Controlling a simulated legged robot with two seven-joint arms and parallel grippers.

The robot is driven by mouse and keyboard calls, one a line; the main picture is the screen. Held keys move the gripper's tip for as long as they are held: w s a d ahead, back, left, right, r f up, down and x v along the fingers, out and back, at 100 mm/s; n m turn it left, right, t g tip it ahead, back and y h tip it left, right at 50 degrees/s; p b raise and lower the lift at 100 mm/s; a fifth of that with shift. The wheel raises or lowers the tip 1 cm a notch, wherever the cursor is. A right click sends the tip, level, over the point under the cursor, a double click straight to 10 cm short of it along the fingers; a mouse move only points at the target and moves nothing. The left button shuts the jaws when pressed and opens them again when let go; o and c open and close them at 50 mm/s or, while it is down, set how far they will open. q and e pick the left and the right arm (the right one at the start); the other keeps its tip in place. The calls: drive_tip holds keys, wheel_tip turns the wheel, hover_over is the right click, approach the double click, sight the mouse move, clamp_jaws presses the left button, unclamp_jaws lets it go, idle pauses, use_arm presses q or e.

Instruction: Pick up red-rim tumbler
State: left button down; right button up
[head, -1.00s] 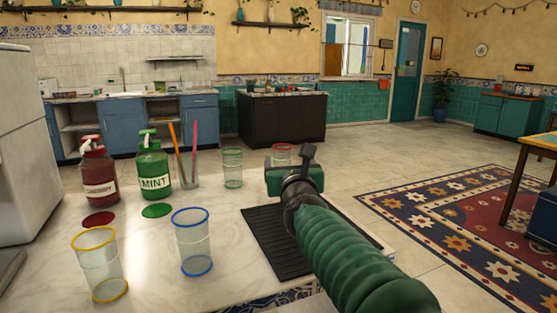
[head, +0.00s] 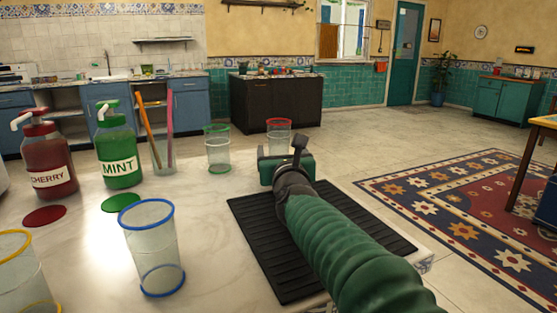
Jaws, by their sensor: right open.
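The red-rim tumbler (head: 279,134) is clear glass and stands upright toward the far edge of the pale marble counter (head: 205,262). Its lower part is hidden behind my right gripper (head: 285,162). That gripper is open, with its green arm coming in from the lower right. It is in front of the tumbler in the picture, and I see no glass held in it. I cannot tell the exact gap between them. My left gripper is not in view.
A green-rim tumbler (head: 218,150) stands left of the red one. A blue-rim tumbler (head: 152,250) and a yellow-rim tumbler (head: 20,270) are nearer. Cherry (head: 48,160) and mint (head: 119,150) bottles stand at left, beside a glass of straws (head: 162,154). A black ribbed mat (head: 262,245) lies under my right arm.

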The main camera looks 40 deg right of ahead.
sight(279, 142)
drive_tip(key=x, duration=0.3)
drive_tip(key=p+x, duration=0.1)
drive_tip(key=x, duration=0.3)
drive_tip(key=shift+d+f, duration=0.2)
drive_tip(key=shift+f, duration=0.05)
drive_tip(key=shift+a+r, duration=0.1)
drive_tip(key=shift+a, duration=0.05)
drive_tip(key=shift+c, duration=1.4)
drive_tip(key=c, duration=1.2)
